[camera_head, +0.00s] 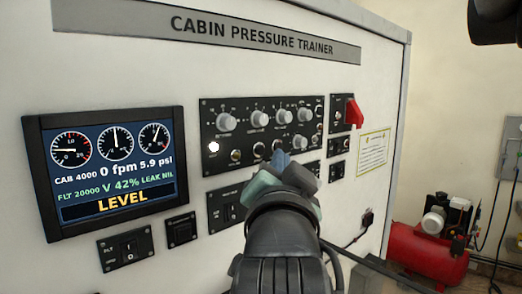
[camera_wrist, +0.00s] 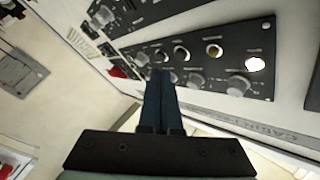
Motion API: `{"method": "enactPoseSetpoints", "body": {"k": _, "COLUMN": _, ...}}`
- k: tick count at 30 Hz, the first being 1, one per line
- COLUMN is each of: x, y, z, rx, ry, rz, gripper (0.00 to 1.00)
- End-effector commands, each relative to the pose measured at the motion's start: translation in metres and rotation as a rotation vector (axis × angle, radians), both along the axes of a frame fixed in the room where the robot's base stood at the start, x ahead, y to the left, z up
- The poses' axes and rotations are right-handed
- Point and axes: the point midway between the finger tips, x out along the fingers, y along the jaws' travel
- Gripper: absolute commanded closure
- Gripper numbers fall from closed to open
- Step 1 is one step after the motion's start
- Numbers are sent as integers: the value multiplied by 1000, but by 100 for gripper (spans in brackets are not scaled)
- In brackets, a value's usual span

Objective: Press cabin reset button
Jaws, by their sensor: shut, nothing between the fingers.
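The Cabin Pressure Trainer has a black control panel (camera_head: 246,134) with several grey knobs and a row of small round buttons. One round button at the row's left end is lit white (camera_head: 213,147); it also shows at the right in the wrist view (camera_wrist: 255,64). Labels are too small to read, so I cannot tell which is the cabin reset button. My gripper (camera_head: 280,163) is in front of the panel's lower edge. In the wrist view its dark fingers (camera_wrist: 160,76) are together and empty, their tips just below the row's far buttons. Contact cannot be told.
A display (camera_head: 115,170) left of the panel reads LEVEL, with 0 fpm and 5.9 psi. A red switch guard (camera_head: 353,112) sits on a small panel at the right. Smaller switch panels lie below. A red compressor (camera_head: 427,252) stands on the floor to the right.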

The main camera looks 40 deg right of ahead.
Motion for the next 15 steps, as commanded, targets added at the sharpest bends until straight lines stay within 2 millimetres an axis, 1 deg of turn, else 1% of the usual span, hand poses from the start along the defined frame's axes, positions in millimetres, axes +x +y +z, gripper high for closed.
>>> {"method": "enactPoseSetpoints", "body": {"k": 3, "x": -13, "y": -1, "z": 0, "rx": 0, "ry": -1, "rz": -1, "gripper": 100}}
{"method": "enactPoseSetpoints", "body": {"k": 9, "x": -30, "y": -3, "z": 0, "rx": 0, "ry": 0, "rz": -1, "gripper": 100}}
{"method": "enactPoseSetpoints", "body": {"k": 15, "x": -33, "y": -3, "z": -1, "rx": -1, "ry": 2, "rz": 0, "gripper": 100}}
